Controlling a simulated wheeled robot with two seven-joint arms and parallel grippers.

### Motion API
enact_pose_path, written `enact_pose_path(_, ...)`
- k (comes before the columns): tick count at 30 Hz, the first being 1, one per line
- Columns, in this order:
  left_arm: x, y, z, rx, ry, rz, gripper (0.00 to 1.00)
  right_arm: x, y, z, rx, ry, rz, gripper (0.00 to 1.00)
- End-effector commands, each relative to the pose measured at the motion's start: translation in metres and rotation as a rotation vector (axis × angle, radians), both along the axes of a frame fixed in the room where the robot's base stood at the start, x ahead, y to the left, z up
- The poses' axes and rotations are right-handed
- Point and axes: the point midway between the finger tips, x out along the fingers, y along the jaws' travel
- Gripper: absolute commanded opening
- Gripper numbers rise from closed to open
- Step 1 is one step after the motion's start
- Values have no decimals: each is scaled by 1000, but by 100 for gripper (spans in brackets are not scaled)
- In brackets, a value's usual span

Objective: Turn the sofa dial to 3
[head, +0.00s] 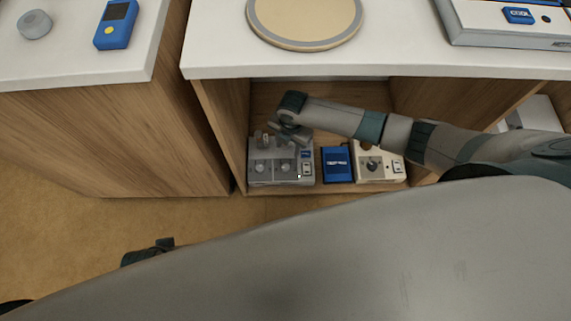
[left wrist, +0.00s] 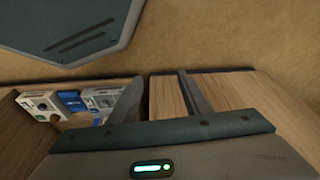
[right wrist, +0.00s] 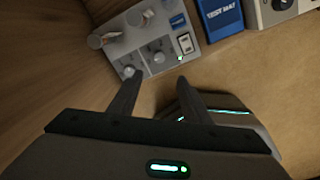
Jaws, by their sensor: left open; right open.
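A grey control unit (head: 266,178) with small round knobs, upright levers and a white switch sits at the left of the low cubby; it also shows in the right wrist view (right wrist: 170,28). A cream box (head: 380,174) with one dark dial (head: 370,164) stands at the right; it also shows in the left wrist view (left wrist: 40,103). No sofa label is readable on either. My right gripper (head: 288,134) is open and empty, over the grey unit, its fingers (right wrist: 158,92) near the knobs (right wrist: 157,57) without clear contact. My left gripper (left wrist: 163,98) is open and empty, outside the cubby.
A blue test mat box (head: 338,164) stands between the two units. The cubby's side wall (head: 219,125) is close left of the grey unit. The white counter (head: 400,55) overhangs above, with a round board (head: 305,20). Floor (head: 80,220) in front is clear.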

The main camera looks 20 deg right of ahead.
Motion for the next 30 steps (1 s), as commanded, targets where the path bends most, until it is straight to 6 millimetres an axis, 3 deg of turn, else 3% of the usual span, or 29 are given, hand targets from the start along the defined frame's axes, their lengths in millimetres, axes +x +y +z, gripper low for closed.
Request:
enact_pose_path(11,6,-8,-4,-21,-38,-9,44,0,1,-32,0,2,-3,44)
enact_pose_path(30,34,-48,-5,-141,-246,-44,44,5,5,-144,-1,1,-3,44)
